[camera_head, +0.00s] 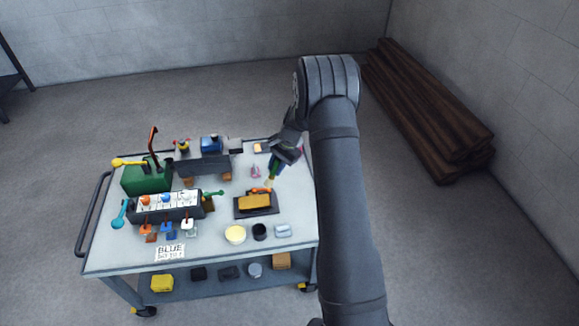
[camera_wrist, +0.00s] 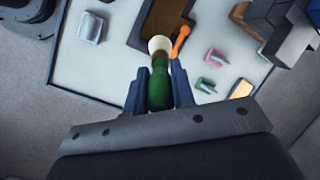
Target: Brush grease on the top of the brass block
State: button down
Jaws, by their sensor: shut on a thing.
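The brass block (camera_head: 255,202) sits on a dark tray (camera_head: 272,211) on the cart top; in the wrist view the block (camera_wrist: 163,18) shows as a brown-gold face at the top edge, partly cut off. My gripper (camera_head: 283,158) is shut on a brush with a green handle (camera_wrist: 160,90) and a pale tip (camera_wrist: 159,44). The brush (camera_head: 273,172) points down, above and just behind the tray's right side. Its tip overlaps the tray's near edge in the wrist view; I cannot tell whether it touches. A tub with pale yellow contents (camera_head: 235,234) stands in front of the tray.
An orange piece (camera_wrist: 181,41) lies beside the tray. A black tub (camera_head: 259,231) and a silver tin (camera_head: 282,231) stand in front. A green box (camera_head: 146,177), a grey machine (camera_head: 205,163) and a lever panel (camera_head: 166,205) fill the left. A pink piece (camera_head: 255,171) lies behind the tray.

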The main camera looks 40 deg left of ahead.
aim_at(272, 182)
jog(key=x, duration=0.5)
jog(key=w+x, duration=0.1)
jog(key=x, duration=0.2)
jog(key=shift+d+f, duration=0.2)
jog(key=shift+d, duration=0.2)
jog(key=shift+s+a+r, duration=0.1)
jog(key=shift+s+a, duration=0.1)
jog(key=shift+s, duration=0.1)
jog(key=shift+s+a, duration=3.45)
jog(key=shift+s, duration=0.05)
jog(key=shift+w+d, duration=3.55)
jog(key=shift+w, duration=0.05)
jog(key=shift+s+d, duration=0.15)
jog(key=shift+s, duration=0.1)
jog(key=shift+s+a, duration=3.75)
jog(key=shift+w+d, duration=3.8)
jog(key=shift+s+a+v, duration=0.15)
jog(key=shift+v, duration=1.9)
jog(key=shift+s+a+v, duration=0.15)
jog(key=shift+v, duration=1.9)
